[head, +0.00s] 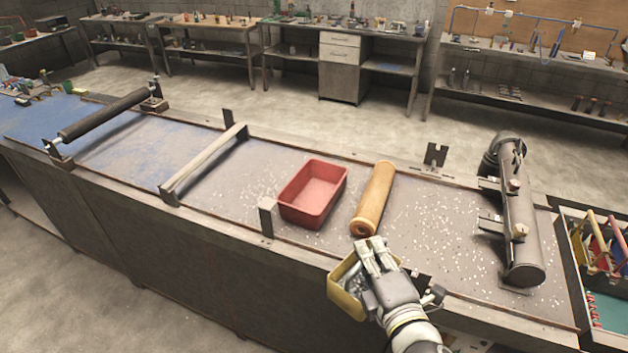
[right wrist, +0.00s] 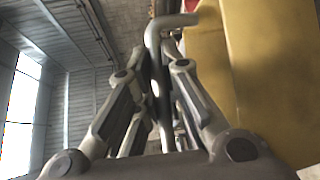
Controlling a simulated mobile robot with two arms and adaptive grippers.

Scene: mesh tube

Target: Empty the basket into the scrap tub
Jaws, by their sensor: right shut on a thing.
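The red scrap tub (head: 306,205) sits on the bench left of a tan roller, with its open top showing an empty-looking inside. A yellow basket (head: 340,296) is at the bench's front edge, against the left side of my right gripper (head: 368,256). My right gripper is shut on the basket's grey bent handle, which shows between the fingers in the right wrist view (right wrist: 155,60). The basket's yellow wall (right wrist: 275,70) fills the right of that view. Something greyish shows in the basket, but I cannot tell what. My left gripper is not in view.
The tan roller (head: 373,198) lies between the tub and a dark metal cylinder (head: 518,225) on the right. White specks lie scattered on the bench. Low brackets (head: 267,217) stand along its edges. A tool tray (head: 605,270) is at the far right.

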